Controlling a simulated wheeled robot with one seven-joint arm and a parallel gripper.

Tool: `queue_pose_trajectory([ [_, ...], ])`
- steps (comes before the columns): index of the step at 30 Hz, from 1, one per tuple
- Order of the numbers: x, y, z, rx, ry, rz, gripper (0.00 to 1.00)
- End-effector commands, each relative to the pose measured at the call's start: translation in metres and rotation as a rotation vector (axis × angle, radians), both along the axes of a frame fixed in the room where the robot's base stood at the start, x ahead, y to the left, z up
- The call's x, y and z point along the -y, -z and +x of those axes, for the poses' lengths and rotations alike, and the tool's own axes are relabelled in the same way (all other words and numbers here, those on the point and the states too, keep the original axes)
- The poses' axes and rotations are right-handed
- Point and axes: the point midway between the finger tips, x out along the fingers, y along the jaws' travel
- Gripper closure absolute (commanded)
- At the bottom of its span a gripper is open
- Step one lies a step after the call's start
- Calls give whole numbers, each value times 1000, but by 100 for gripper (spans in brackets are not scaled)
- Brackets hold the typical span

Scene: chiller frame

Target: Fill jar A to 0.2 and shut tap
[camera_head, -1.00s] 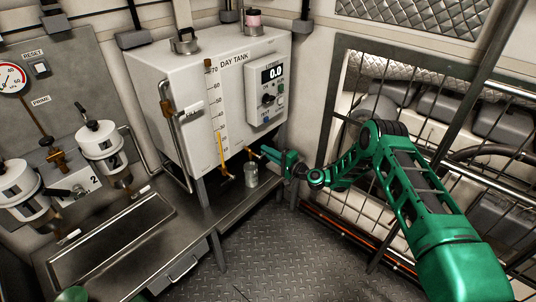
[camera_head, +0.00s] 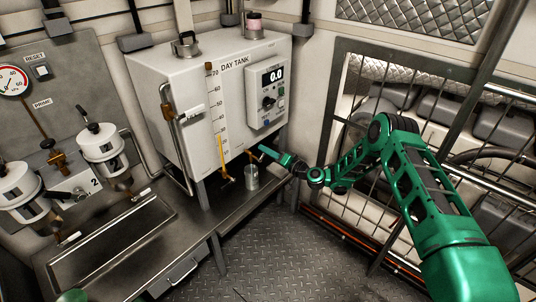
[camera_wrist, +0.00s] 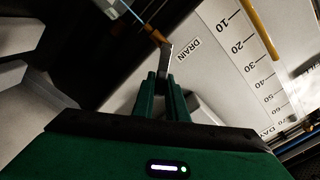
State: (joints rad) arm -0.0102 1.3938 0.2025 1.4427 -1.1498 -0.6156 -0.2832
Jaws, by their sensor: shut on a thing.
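A small grey jar (camera_head: 251,177) stands upright on the metal bench below the day tank (camera_head: 165,75); no letter is readable on it, and its fill level cannot be seen. A brass tap (camera_head: 250,156) sticks out of the tank's lower front above the jar. My gripper (camera_head: 262,149) is at this tap. In the wrist view, my gripper's fingers (camera_wrist: 163,84) are shut on the tap's metal lever (camera_wrist: 168,57), beside the DRAIN label (camera_wrist: 188,49). The brass tap body (camera_wrist: 154,34) lies just beyond.
The control box (camera_head: 267,92) on the tank shows 0.0. A second brass outlet (camera_head: 227,180) sits left of the jar, below the yellow level gauge (camera_head: 222,155). A sink tray (camera_head: 110,245) lies at left. A barred frame (camera_head: 345,150) stands on the right.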

Motion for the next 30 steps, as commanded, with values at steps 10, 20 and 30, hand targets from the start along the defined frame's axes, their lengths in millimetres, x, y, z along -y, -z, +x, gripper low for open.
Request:
queue_pose_trajectory([
  [10,-6,-5,-7,169,-3,-138,100],
  [20,-8,-7,-10,232,-3,-187,100],
  [30,-8,-7,-10,236,-4,-191,100],
])
